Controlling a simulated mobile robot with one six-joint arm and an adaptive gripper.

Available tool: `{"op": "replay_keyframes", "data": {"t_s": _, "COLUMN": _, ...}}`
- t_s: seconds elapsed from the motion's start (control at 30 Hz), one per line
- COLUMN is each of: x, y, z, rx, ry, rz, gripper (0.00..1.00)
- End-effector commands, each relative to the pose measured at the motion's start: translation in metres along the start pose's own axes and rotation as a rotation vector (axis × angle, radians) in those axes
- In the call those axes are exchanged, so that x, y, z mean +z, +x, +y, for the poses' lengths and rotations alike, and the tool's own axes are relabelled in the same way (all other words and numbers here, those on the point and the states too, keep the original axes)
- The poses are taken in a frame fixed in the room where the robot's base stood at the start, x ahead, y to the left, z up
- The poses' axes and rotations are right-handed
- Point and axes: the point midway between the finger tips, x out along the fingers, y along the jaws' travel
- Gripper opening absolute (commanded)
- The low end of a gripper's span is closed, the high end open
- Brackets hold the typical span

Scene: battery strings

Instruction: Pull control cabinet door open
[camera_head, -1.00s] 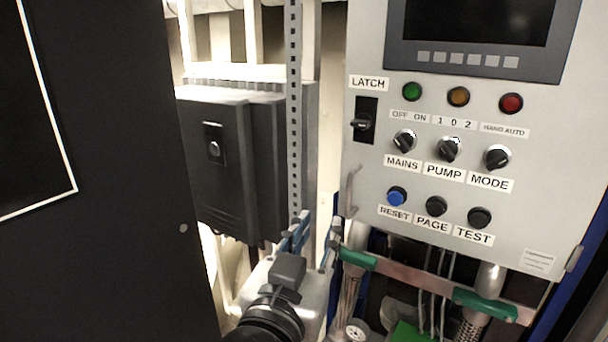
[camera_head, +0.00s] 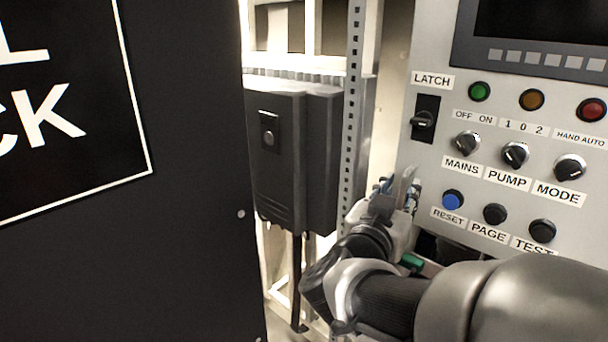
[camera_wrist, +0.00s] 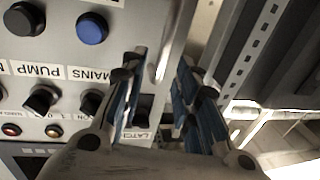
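The control cabinet door (camera_head: 420,165) is the light grey panel at right in the head view. It carries a LATCH switch (camera_head: 424,120), lamps, knobs and buttons. A slim pale handle (camera_head: 406,182) stands near its lower left edge, partly covered by my gripper (camera_head: 398,192). In the wrist view the door (camera_wrist: 60,55) appears upside down. My gripper (camera_wrist: 162,78) is open there, with its blue-padded fingers apart on either side of the handle and door edge. Whether either finger touches the handle cannot be told.
A perforated upright rail (camera_head: 353,110) and a dark grey box (camera_head: 290,160) are left of the door. A large black panel with white lettering (camera_head: 180,250) fills the left. A narrow gap lies between rail and door.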

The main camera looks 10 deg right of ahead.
Motion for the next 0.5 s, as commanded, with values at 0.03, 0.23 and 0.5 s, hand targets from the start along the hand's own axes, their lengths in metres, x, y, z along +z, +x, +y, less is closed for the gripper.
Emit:
{"op": "replay_keyframes", "data": {"t_s": 0.03, "x": 0.001, "y": 0.010, "z": 0.002, "rx": 0.005, "ry": -0.002, "rz": -0.001, "gripper": 0.29}}
{"op": "replay_keyframes", "data": {"t_s": 0.23, "x": 0.001, "y": 0.032, "z": 0.001, "rx": 0.002, "ry": 0.000, "rz": -0.001, "gripper": 0.29}}
{"op": "replay_keyframes", "data": {"t_s": 0.5, "x": 0.000, "y": 0.037, "z": 0.000, "rx": -0.001, "ry": 0.000, "rz": 0.000, "gripper": 0.29}}
